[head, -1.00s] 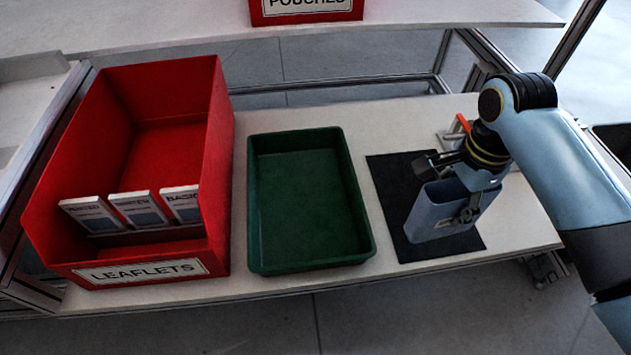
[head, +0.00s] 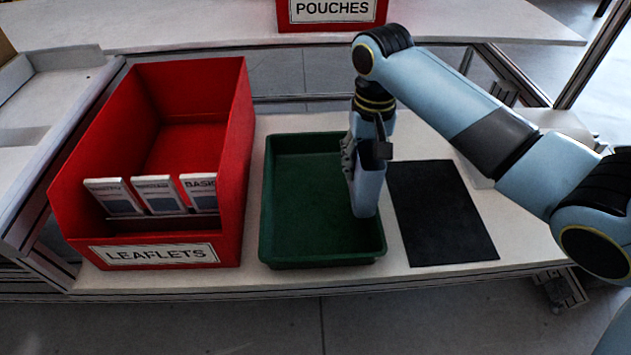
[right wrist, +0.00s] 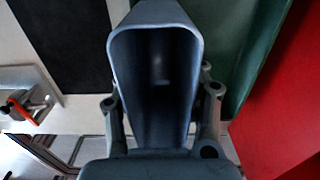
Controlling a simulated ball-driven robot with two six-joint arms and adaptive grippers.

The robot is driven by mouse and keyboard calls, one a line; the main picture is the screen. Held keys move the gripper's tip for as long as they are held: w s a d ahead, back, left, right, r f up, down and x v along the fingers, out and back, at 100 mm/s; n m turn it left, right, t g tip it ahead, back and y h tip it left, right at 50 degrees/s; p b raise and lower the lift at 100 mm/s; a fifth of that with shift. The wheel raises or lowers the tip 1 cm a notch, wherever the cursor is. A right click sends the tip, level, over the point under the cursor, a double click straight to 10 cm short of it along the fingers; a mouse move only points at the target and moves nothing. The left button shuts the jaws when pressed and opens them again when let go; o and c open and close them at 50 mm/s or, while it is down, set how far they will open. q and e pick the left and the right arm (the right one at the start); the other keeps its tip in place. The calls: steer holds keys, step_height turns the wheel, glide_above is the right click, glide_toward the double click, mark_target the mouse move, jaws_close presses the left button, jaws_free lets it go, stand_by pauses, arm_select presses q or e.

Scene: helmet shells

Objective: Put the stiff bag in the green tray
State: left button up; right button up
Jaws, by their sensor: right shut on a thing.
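The stiff bag (head: 367,190) is a blue-grey, open-topped pouch, held upright over the right side of the green tray (head: 272,225). My right gripper (head: 366,150) is shut on the bag near its top. In the right wrist view the bag (right wrist: 157,75) shows its open mouth and dark hollow inside, between the fingers of my right gripper (right wrist: 160,125). The green tray (right wrist: 234,50) shows behind it. The tray looks empty. Whether the bag's bottom touches the tray cannot be told. My left gripper is not in view.
A red leaflets bin (head: 245,150) with several leaflets (head: 155,195) stands left of the tray. A bare black mat (head: 442,212) lies to the right. A red pouches box (head: 330,12) sits on the back shelf. An orange-handled tool (right wrist: 18,108) shows in the wrist view.

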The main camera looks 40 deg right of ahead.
steer(key=w+a+f+b, duration=0.1)
steer(key=w+f, duration=0.2)
steer(key=w+a+f+b, duration=0.1)
steer(key=w+f+b, duration=0.1)
steer(key=w+f, duration=0.1)
steer(key=w+a+f+b, duration=0.2)
steer(key=w+f, duration=0.1)
steer(key=f, duration=0.1)
steer(key=shift+w+f, duration=0.15)
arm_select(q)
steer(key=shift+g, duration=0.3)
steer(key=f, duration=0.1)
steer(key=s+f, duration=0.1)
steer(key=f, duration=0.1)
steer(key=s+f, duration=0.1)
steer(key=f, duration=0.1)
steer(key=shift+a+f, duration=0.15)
arm_select(e)
steer(key=o, duration=1.2)
steer(key=shift+c, duration=0.2)
arm_select(q)
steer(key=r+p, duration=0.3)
steer(key=p, duration=0.1)
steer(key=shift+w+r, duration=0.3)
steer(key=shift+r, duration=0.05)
arm_select(e)
step_height(320, 180, up, 12)
